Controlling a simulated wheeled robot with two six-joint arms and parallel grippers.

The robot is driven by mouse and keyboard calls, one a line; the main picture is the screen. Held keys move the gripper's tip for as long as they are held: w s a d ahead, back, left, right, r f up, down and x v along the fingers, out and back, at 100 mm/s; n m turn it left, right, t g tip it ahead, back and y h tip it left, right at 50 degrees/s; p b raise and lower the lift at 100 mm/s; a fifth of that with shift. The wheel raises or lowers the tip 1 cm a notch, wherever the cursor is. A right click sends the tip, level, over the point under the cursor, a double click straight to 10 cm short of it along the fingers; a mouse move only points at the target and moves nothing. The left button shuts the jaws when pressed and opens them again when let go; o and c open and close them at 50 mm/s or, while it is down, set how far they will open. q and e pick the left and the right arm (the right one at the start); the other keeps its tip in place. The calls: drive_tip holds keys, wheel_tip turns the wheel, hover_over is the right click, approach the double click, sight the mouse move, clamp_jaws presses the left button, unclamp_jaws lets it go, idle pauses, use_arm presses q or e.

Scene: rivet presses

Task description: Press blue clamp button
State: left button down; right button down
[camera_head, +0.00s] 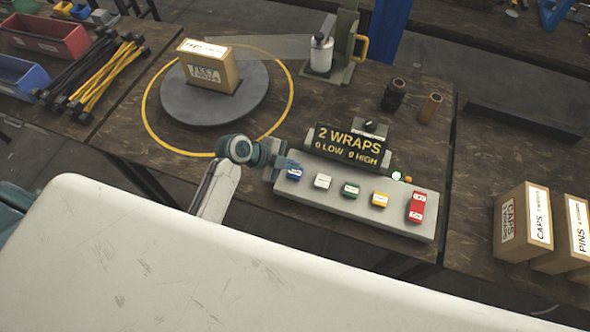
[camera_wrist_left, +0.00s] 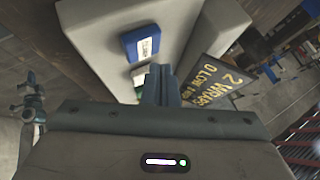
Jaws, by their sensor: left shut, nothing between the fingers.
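The blue button (camera_head: 294,174) is the leftmost in a row on a pale grey control panel (camera_head: 330,195). It also shows in the left wrist view (camera_wrist_left: 142,44), with a white label on it. My left gripper (camera_head: 291,163) is shut and empty, with its fingertips close beside the blue button. In the left wrist view the shut fingertips (camera_wrist_left: 160,72) appear over the panel, below and right of the blue button. I cannot tell whether they touch the panel. My right gripper is not in view.
White (camera_head: 322,181), green (camera_head: 351,190), yellow (camera_head: 380,199) and red (camera_head: 416,207) buttons follow to the right. A sign (camera_head: 350,146) reading "2 WRAPS" stands behind them. A carton (camera_head: 208,68) sits on a round turntable (camera_head: 190,106). Boxes (camera_head: 523,222) stand at right.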

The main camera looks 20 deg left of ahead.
sight(291, 172)
use_arm(q)
drive_tip(key=shift+r+p, duration=1.55)
drive_tip(key=shift+r, duration=0.8)
drive_tip(key=shift+f, duration=0.1)
